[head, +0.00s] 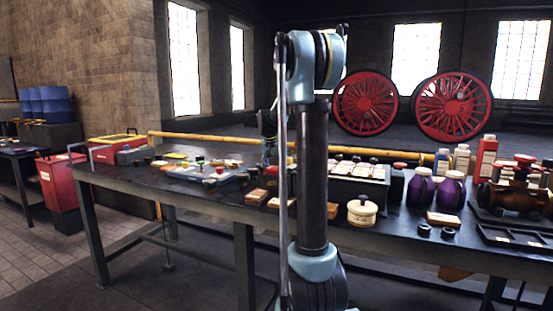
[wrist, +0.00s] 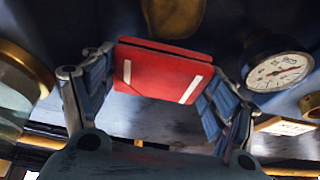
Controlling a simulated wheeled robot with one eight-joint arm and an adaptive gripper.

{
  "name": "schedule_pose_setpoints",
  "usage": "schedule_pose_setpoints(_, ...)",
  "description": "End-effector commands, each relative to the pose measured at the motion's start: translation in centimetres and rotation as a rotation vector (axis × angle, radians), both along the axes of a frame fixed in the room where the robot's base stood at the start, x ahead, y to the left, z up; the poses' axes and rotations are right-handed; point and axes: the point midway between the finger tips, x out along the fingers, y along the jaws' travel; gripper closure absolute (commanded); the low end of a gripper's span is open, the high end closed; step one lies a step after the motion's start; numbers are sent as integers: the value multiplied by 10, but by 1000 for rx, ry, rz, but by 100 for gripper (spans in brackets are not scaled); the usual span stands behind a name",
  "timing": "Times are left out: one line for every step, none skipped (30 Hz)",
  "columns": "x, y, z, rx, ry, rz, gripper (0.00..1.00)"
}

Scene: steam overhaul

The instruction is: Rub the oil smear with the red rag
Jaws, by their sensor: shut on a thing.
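The red rag (wrist: 160,72) shows in the wrist view as a folded red pad with two pale stripes. My gripper (wrist: 155,85) is shut on it, with one blue-grey finger at its left side and one at its right. A dark blue-grey surface lies beyond the rag. I cannot clearly make out the oil smear; the rag and gripper cover part of that surface. In the head view my arm stands in front of the bench, and the rag and fingertips cannot be made out behind it.
A white-faced gauge (wrist: 278,71) is close to the right finger, and a brass-rimmed part (wrist: 22,68) is to the left. On the crowded bench stand a cream pot (head: 362,212), purple jars (head: 420,190) and red bottles (head: 486,158). A red bin (head: 62,185) stands left.

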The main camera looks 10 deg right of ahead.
Motion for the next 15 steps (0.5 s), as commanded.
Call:
schedule_pose_setpoints(1,-4,4,0,0,-4,44)
schedule_pose_setpoints(0,-5,7,0,0,-6,44)
schedule_pose_setpoints(0,-7,11,0,0,-9,44)
schedule_pose_setpoints(0,-8,14,0,0,-10,44)
schedule_pose_setpoints(0,-9,16,0,-1,-11,44)
schedule_pose_setpoints(0,-10,20,0,-1,-11,44)
schedule_pose_setpoints(0,-10,23,0,-1,-12,44)
schedule_pose_setpoints(0,-10,26,-1,-1,-12,44)
schedule_pose_setpoints(0,-11,29,-1,-1,-13,44)
schedule_pose_setpoints(0,-11,32,-1,-1,-13,44)
schedule_pose_setpoints(0,-11,34,-1,-1,-13,44)
schedule_pose_setpoints(0,-11,38,-1,-1,-13,44)
schedule_pose_setpoints(0,-11,41,-1,-1,-13,44)
schedule_pose_setpoints(0,-11,43,-1,-1,-13,44)
schedule_pose_setpoints(0,-11,47,-1,-1,-13,44)
